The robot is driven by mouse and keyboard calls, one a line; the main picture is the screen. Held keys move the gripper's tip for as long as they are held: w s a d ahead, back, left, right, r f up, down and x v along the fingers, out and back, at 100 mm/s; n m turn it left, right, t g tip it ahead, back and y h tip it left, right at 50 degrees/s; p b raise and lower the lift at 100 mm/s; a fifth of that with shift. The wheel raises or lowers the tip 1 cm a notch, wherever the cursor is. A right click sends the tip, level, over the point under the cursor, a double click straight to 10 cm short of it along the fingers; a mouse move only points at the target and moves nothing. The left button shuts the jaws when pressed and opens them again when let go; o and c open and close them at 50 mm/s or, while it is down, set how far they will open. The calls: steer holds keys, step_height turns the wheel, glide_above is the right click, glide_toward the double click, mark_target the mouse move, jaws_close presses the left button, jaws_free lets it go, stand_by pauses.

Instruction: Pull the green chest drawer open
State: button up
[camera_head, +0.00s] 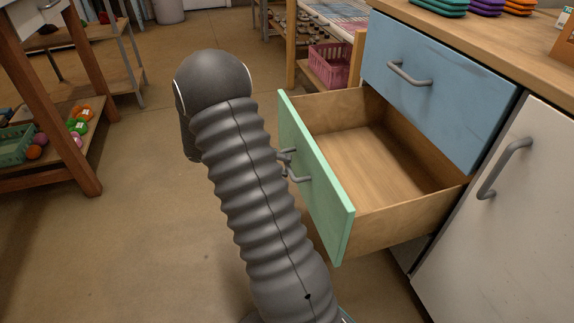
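The green drawer (313,178) stands far out from the chest below the blue drawer. Its wooden inside (375,165) is bare and empty. A grey handle (301,178) shows on its green front, partly hidden behind my arm. My gripper (284,158) is mostly hidden by my ribbed grey arm; only small dark parts show at the handle's near end. They seem to touch the handle, but I cannot tell whether the fingers are closed around it.
The blue drawer (440,85) above is shut. A white door (510,220) with a grey handle is shut at the right. A wooden shelf with a pink basket (331,64) stands behind. A wooden table leg (60,110) is at the left. The floor (110,235) at the left is clear.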

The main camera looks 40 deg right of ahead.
steer(key=v, duration=1)
steer(key=shift+a+r, duration=0.1)
step_height(320, 180, down, 7)
steer(key=s+a+n+t+y, duration=0.1)
steer(key=a+n+t+y, duration=0.1)
steer(key=n, duration=0.3)
steer(key=s+a+r+n+t+y+p, duration=0.1)
steer(key=s+a+n+t+y, duration=0.1)
steer(key=s+a+t+y, duration=0.15)
steer(key=s+a+r+t+y+p, duration=0.2)
steer(key=s+a+r+t, duration=0.1)
steer(key=r, duration=0.5)
steer(key=s+a+r+n+t+y+p, duration=0.1)
steer(key=s+a+r+t+p, duration=0.2)
steer(key=s+r, duration=0.5)
steer(key=s+a+r+t+y+p, duration=0.2)
steer(key=s+a+r+t, duration=0.3)
steer(key=r, duration=0.5)
steer(key=shift+s+t+y+p, duration=0.35)
steer(key=shift+p, duration=0.4)
